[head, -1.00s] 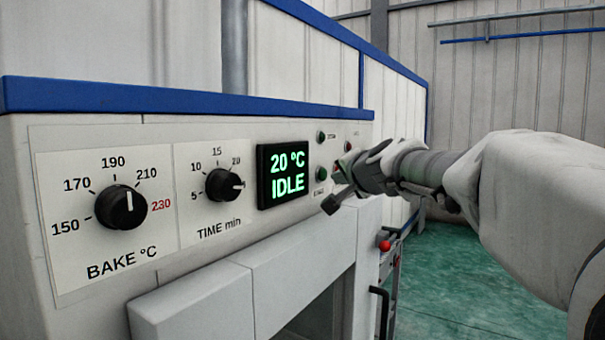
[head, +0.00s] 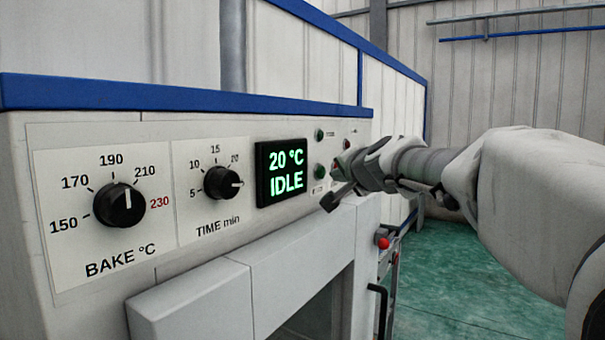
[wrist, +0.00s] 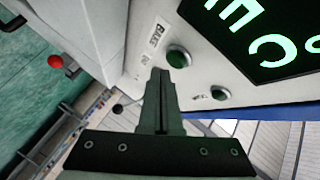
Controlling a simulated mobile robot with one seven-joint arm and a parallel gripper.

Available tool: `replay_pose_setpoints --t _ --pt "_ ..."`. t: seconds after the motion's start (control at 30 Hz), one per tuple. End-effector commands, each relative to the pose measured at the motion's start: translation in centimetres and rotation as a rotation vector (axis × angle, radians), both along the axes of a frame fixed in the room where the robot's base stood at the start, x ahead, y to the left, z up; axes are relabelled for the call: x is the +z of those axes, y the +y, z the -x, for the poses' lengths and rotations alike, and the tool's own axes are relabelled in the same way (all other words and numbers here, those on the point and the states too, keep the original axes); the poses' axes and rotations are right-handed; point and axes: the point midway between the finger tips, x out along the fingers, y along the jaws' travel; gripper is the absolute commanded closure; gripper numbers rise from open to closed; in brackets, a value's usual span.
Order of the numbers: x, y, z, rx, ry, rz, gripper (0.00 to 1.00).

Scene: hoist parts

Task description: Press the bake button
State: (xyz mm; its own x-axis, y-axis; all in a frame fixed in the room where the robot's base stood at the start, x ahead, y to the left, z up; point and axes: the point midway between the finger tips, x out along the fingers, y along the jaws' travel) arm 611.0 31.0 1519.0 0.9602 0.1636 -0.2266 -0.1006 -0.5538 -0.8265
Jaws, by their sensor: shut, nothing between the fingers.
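The bake button is a round green button (wrist: 178,57) beside the "BAKE" label in the wrist view. In the head view it is the lower green button (head: 320,172), right of the display. My gripper (wrist: 160,75) is shut and empty, its fingertips pointing at the panel just beside the bake button. I cannot tell whether they touch the panel. In the head view my gripper (head: 340,172) is at the panel's right end, right of the button. The display (head: 282,172) reads "20 °C IDLE" in green.
Another green button (head: 320,134) is above, and a red button (head: 347,144) is partly hidden by my gripper. The temperature knob (head: 120,205) and time knob (head: 222,183) are to the left. A red knob (head: 383,242) and black handle (head: 379,305) stand below right. Green floor is clear at right.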

Motion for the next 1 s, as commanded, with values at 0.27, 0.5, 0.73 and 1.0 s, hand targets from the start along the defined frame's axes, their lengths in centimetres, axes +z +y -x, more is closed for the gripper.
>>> replay_pose_setpoints --t 0.27,0.5,0.73,1.0 --pt "0.00 0.00 0.00 0.000 0.000 0.000 1.00" --pt "0.00 0.00 0.00 0.000 0.000 0.000 1.00" --pt "0.01 0.01 -0.01 0.000 0.000 0.000 1.00" --pt "0.10 0.62 -0.45 0.000 0.000 0.001 1.00"
